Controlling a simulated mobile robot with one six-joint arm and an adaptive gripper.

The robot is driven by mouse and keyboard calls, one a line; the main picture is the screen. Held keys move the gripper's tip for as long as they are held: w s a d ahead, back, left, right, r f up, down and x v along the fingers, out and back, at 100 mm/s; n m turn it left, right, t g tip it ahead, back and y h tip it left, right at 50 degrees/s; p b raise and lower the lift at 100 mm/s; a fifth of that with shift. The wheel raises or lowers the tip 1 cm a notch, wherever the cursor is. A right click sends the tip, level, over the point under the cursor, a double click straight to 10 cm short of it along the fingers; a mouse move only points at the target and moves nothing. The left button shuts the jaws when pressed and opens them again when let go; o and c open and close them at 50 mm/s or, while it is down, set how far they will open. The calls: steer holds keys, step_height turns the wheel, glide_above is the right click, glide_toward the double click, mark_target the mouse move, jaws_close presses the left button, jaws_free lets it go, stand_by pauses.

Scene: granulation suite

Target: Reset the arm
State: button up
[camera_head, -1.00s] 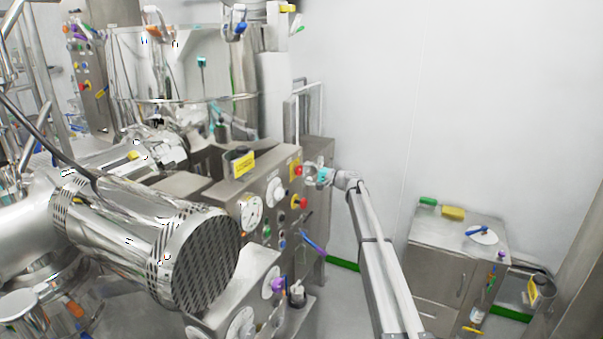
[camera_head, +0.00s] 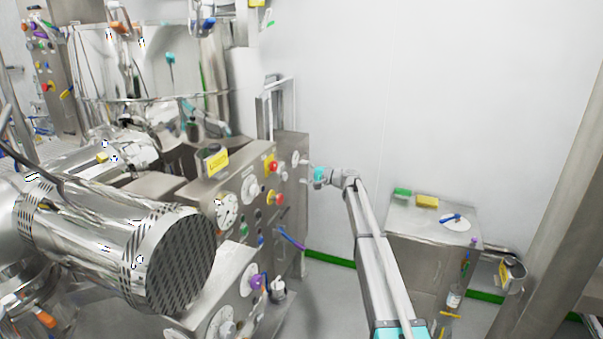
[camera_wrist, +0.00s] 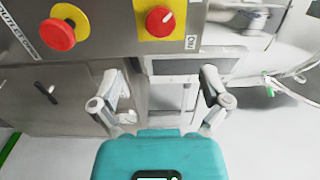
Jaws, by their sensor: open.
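My arm reaches up and away from the bottom of the head view. My gripper (camera_head: 308,178) is at its far end, small in that view, close to the right end of the machine's control panel (camera_head: 232,209). In the wrist view my gripper (camera_wrist: 160,76) is open, with its two grey fingers spread apart and nothing between them. Whether the fingertips touch the panel cannot be told.
A large steel machine with a perforated cylinder end (camera_head: 180,262) fills the left. A steel cabinet (camera_head: 420,262) with a green block (camera_head: 402,193) and a yellow block (camera_head: 427,201) stands right of my arm. A steel post (camera_head: 556,190) rises at the far right.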

steer(key=s+d+f+n+g+h+b, duration=0.1)
steer(key=s+d+f+h+b, duration=0.15)
steer(key=s+f, duration=0.5)
steer(key=s+d+f+n+g+h+b, duration=0.1)
steer(key=s+f+g+h, duration=0.2)
steer(key=s, duration=0.7)
steer(key=s+d+f+n+h+b, duration=0.1)
steer(key=s+d+f+h+b, duration=0.1)
steer(key=s+f, duration=0.6)
steer(key=s+d+f+h+b, duration=0.1)
steer(key=s+d+f+h, duration=0.2)
steer(key=s, duration=0.6)
steer(key=s+d+f+g+h+b, duration=0.1)
steer(key=s+d+f+h, duration=0.2)
steer(key=s+d, duration=0.4)
steer(key=s+d+f+g+h+b, duration=0.1)
steer(key=s+d+f+h+b, duration=0.1)
steer(key=s, duration=0.9)
steer(key=d+f+h, duration=0.1)
steer(key=d, duration=0.1)
steer(key=shift+s+d+f+n, duration=0.25)
steer(key=shift+s+d+n, duration=0.1)
steer(key=shift+d+n, duration=0.05)
steer(key=shift+h, duration=0.25)
steer(key=shift+c, duration=0.2)
